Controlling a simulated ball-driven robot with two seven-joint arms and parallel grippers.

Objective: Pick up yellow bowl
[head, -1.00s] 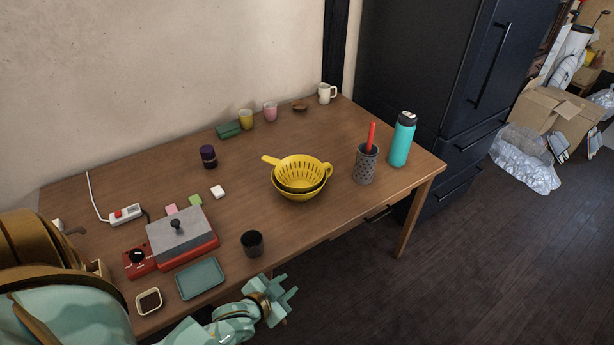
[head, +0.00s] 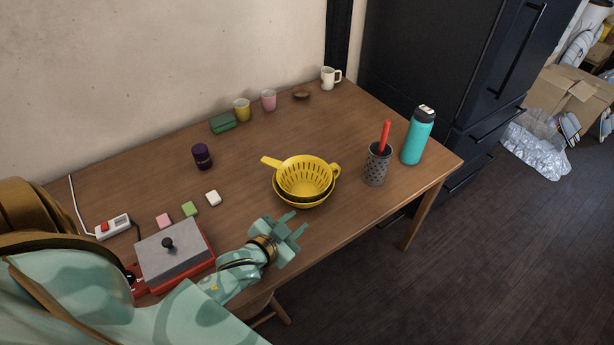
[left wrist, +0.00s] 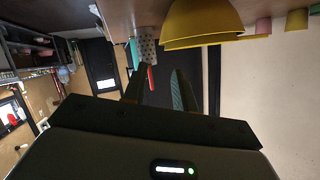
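A yellow bowl (head: 302,206) stands on the wooden table, right of the middle. A yellow colander (head: 304,175) with slots and a handle sits nested in it and hides most of its inside. My left gripper (head: 287,232) is in front of the bowl, toward the table's front edge, apart from it. In the left wrist view, which looks upside down, the bowl (left wrist: 201,20) hangs at the top beyond the spread fingers (left wrist: 158,88). The left gripper is open and empty. My right gripper is in neither view.
A grey utensil holder (head: 377,168) with a red-handled tool and a teal bottle (head: 418,136) stand right of the bowl. A red-and-grey appliance (head: 172,253) is at left. A purple-lidded jar (head: 202,157) stands behind. The table left of the bowl is fairly clear.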

